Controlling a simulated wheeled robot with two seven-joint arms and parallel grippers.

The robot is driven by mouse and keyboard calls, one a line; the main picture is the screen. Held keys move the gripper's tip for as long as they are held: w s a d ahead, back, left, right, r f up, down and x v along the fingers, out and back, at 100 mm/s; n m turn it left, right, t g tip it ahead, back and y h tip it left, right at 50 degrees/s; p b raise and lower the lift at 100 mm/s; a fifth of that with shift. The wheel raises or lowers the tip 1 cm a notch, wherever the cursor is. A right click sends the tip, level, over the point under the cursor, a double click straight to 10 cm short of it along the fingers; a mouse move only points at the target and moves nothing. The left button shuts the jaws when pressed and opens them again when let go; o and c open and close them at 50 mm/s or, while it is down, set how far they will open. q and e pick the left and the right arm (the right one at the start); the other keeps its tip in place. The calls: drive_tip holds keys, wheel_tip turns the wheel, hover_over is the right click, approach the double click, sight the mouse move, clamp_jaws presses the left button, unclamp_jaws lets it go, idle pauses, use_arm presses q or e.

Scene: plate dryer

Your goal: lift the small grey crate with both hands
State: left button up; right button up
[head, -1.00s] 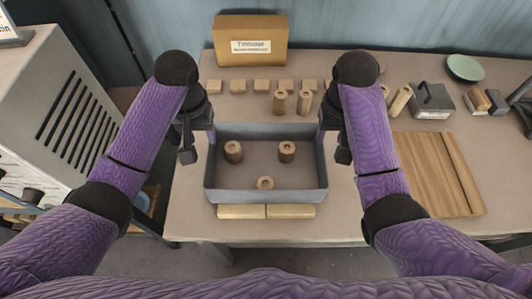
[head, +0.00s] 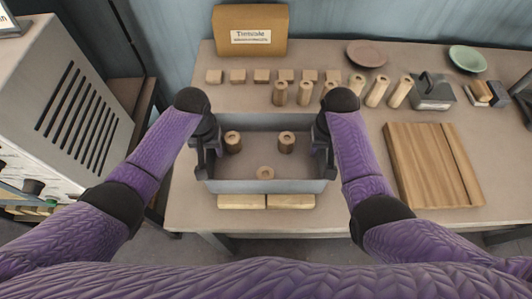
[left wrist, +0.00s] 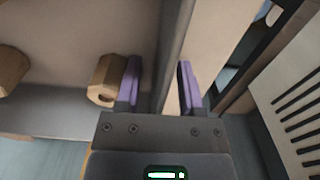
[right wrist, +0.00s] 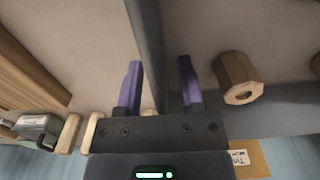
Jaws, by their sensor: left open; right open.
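The small grey crate (head: 265,186) sits on the table in front of me, open at the top. Several wooden pegs stand inside it, such as one at the right (head: 286,142). My left gripper (head: 208,160) is at its left side wall and my right gripper (head: 324,158) at its right side wall. In the left wrist view, the open purple fingers (left wrist: 159,82) straddle the crate wall (left wrist: 172,45). In the right wrist view, the open fingers (right wrist: 160,80) also straddle a wall (right wrist: 147,45). Gaps show beside the walls.
A wooden board (head: 432,165) lies to the right. A vented grey cabinet (head: 60,110) stands at the left.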

use_arm(q)
clamp_jaws()
use_arm(e)
clamp_jaws()
idle(1.1)
